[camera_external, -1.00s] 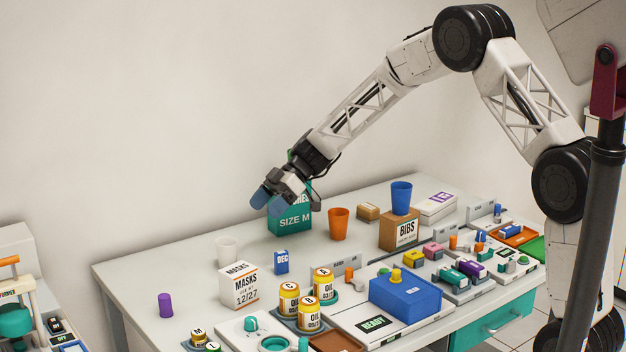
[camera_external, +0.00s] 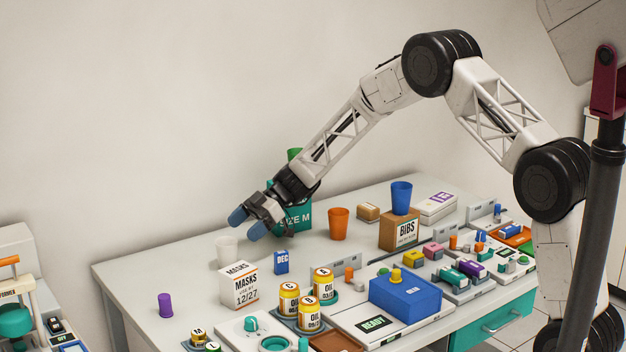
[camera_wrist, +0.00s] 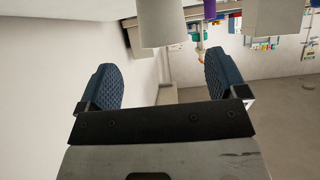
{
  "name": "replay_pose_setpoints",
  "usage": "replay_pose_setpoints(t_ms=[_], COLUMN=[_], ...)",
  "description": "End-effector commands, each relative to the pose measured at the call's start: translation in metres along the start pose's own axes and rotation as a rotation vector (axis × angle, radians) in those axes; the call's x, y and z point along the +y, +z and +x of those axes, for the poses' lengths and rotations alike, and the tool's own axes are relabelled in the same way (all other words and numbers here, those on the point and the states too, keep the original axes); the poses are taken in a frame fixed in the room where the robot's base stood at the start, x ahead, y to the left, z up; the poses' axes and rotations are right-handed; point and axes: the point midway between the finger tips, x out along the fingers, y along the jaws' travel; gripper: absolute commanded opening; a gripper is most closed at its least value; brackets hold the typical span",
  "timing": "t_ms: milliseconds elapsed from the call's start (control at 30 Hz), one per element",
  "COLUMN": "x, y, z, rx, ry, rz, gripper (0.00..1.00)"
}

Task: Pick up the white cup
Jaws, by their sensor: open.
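The white cup (camera_external: 227,252) stands upright on the table, behind the masks box, in the external view. My gripper (camera_external: 247,222) is open and empty, its blue fingertips above and slightly right of the cup's rim, apart from it. In the wrist view, a pale cup-like shape (camera_wrist: 162,22), apparently the white cup, shows at the top, beyond the gap between the two spread fingers (camera_wrist: 164,82). Its upper part is cut off by the picture edge.
The masks box (camera_external: 239,287) and blue DEC box (camera_external: 281,262) stand close to the cup. A teal SIZE M box (camera_external: 296,217) is partly hidden behind my gripper. The table left of the white cup is clear.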

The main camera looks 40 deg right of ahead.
Motion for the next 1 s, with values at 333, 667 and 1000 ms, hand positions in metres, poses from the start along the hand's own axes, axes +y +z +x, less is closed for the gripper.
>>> replay_pose_setpoints(t_ms=[333,667,1000], x=[0.0,-0.001,-0.005], y=[0.0,0.0,0.001], z=[0.019,0.022,0.056], rx=[-0.001,-0.001,-0.001], ry=[0.0,0.0,-0.002], rz=[0.001,0.001,0.001], gripper=[0.91,0.91,0.91])
